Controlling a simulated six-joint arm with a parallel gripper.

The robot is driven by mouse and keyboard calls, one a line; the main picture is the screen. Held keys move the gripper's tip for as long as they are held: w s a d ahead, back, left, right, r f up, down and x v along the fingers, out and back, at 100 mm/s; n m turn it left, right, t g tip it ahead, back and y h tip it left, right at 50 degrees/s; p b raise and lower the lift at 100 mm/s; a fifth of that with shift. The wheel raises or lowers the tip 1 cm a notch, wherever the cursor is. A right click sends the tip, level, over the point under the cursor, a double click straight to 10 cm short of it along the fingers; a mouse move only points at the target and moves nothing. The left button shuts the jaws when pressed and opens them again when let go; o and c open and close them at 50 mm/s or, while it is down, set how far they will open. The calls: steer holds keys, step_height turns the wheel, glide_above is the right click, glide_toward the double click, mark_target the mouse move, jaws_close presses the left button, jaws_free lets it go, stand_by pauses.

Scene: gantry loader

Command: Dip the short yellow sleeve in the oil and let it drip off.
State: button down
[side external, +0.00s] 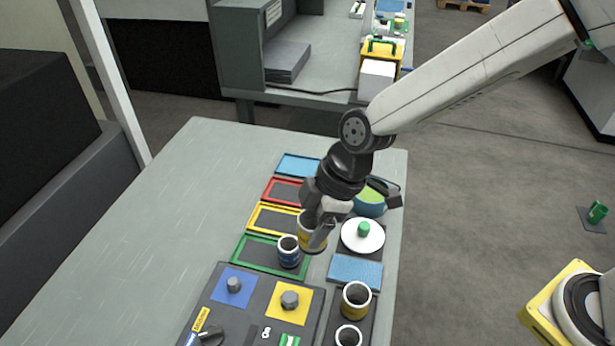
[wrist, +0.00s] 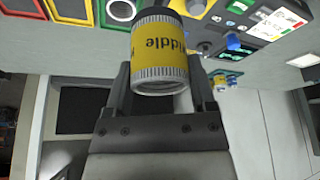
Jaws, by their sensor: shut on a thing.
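My gripper (side external: 316,232) is shut on a yellow sleeve (side external: 305,230) and holds it above the trays, beside a blue-banded sleeve (side external: 289,252). In the wrist view the held sleeve (wrist: 160,48) sits between the two fingers (wrist: 160,70); its yellow band reads upside down, ending in "iddle". Its rims are grey and ribbed. A blue bowl (side external: 370,209) with yellow-green contents, perhaps the oil, stands behind my gripper, partly hidden. Another yellow sleeve (side external: 356,300) stands upright at the front right. I cannot judge which is shorter.
A white disc (side external: 375,243) with a green knob lies in front of the bowl. Blue, red, yellow and green framed trays (side external: 240,247) line the table. A light-blue pad (side external: 355,270), a white sleeve (side external: 348,336) and a panel with knobs (side external: 255,310) are near. The table's left side is clear.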

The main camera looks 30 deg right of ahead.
steer(key=shift+w, duration=0.1)
steer(key=w+d+f+m+t, duration=0.1)
steer(key=w+d+m, duration=0.2)
steer(key=d, duration=0.8)
steer(key=w+d+f+m+t+h, duration=0.1)
steer(key=w+d+f+m, duration=0.1)
steer(key=w+d, duration=0.5)
steer(key=d+m, duration=0.1)
steer(key=d, duration=0.3)
steer(key=shift+w+f, duration=0.2)
steer(key=shift+w, duration=0.15)
steer(key=shift+f, duration=0.15)
steer(key=shift+f, duration=4.15)
steer(key=shift+r, duration=0.15)
steer(key=shift+r, duration=2.55)
